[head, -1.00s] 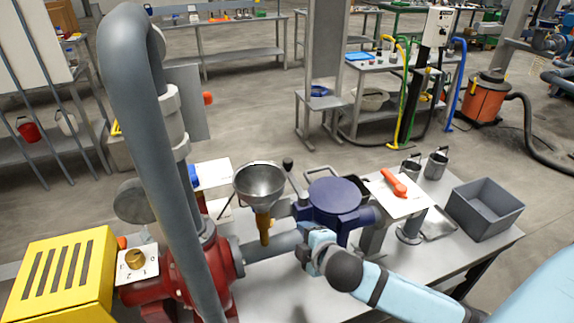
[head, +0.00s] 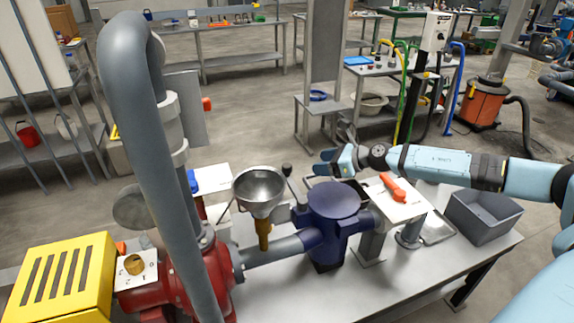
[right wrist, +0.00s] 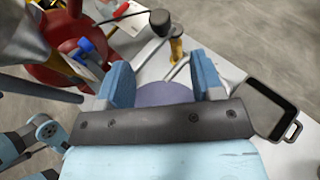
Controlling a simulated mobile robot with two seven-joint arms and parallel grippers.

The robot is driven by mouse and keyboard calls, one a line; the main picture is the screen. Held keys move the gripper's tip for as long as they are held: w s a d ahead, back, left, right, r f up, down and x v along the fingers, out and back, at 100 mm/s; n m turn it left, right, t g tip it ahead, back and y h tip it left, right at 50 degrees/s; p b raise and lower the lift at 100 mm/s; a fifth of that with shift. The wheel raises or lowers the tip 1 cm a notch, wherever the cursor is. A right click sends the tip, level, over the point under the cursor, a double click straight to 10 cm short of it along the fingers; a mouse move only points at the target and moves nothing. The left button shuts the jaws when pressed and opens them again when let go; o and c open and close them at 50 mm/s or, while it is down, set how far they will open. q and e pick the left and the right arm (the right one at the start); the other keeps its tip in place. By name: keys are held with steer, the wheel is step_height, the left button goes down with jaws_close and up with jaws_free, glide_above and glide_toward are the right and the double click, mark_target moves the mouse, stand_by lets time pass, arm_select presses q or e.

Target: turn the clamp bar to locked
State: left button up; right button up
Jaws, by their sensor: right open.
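A dark blue filter body with a round flat lid (head: 334,199) stands on the bench in the head view. A lever with a black knob (head: 286,170) rises at its left, and an orange handle (head: 392,187) lies on a white plate at its right. I cannot tell for sure which is the clamp bar; no lock marking is readable. My right gripper (head: 335,160) is open and empty, above and behind the lid. In the right wrist view, the lid (right wrist: 165,94) shows between the open fingers (right wrist: 163,76), and the black knob (right wrist: 160,18) stands beyond them.
A steel funnel (head: 259,188) and a thick grey pipe (head: 150,130) stand left of the filter body. A red pump housing (head: 190,280) and a yellow slotted box (head: 62,278) are at lower left. A grey bin (head: 484,216) sits at the right. The front of the bench is clear.

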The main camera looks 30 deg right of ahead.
mark_target(288, 165)
steer(key=p+x, duration=0.2)
steer(key=x, duration=1)
steer(key=shift+w+a, duration=0.2)
steer(key=shift+w, duration=0.05)
jaws_close()
